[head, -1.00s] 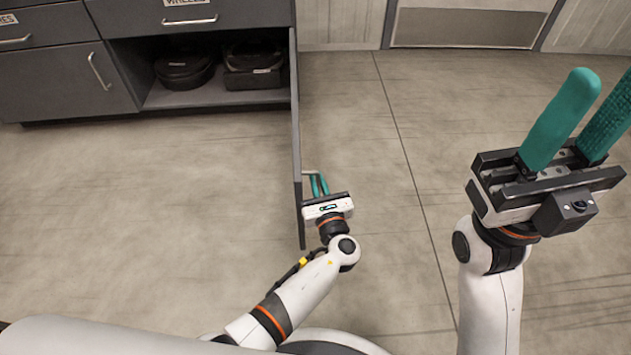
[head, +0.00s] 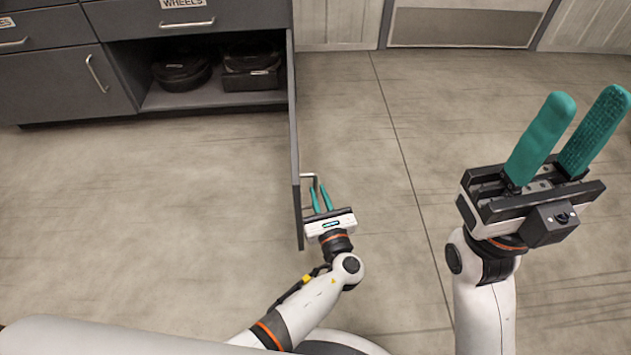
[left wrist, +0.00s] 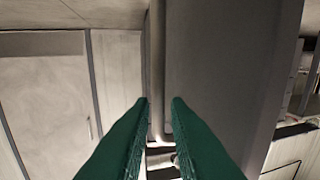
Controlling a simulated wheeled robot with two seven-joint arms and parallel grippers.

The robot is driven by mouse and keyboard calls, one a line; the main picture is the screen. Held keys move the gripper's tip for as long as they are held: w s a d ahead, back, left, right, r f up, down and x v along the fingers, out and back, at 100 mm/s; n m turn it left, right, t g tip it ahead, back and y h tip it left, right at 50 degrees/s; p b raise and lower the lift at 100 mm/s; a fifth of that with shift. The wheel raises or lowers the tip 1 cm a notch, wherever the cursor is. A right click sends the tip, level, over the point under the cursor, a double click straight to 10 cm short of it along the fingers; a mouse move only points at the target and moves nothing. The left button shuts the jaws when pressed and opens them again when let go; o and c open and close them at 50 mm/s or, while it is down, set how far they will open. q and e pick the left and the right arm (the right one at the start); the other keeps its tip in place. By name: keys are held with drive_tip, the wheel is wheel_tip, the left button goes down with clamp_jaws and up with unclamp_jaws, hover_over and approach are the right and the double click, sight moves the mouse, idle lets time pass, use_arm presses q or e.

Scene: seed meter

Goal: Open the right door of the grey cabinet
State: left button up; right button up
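The grey cabinet (head: 50,82) stands at the upper left in the head view. Its right door (head: 295,130) is swung wide out, about square to the front, and I see it nearly edge-on. The door's bar handle (head: 309,176) is on its right-hand face; it also shows in the left wrist view (left wrist: 157,60). My left gripper (head: 320,188) is open at the handle, its teal fingers apart, with the bar appearing between or just beyond the tips. Contact is unclear. My right gripper (head: 567,100) is open and empty, raised at the right, away from the cabinet.
The open compartment holds dark round and boxy items (head: 182,72). The left door (head: 65,85) is shut, and a drawer labelled WHEELS (head: 190,14) is above the opening. Bare floor (head: 150,200) lies left and right of the open door. Pale cabinets (head: 470,22) stand behind.

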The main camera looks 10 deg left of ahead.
use_arm(q)
drive_tip(key=p+v, duration=0.1)
drive_tip(key=v, duration=0.7)
drive_tip(key=shift+p, duration=0.35)
drive_tip(key=shift+w, duration=0.1)
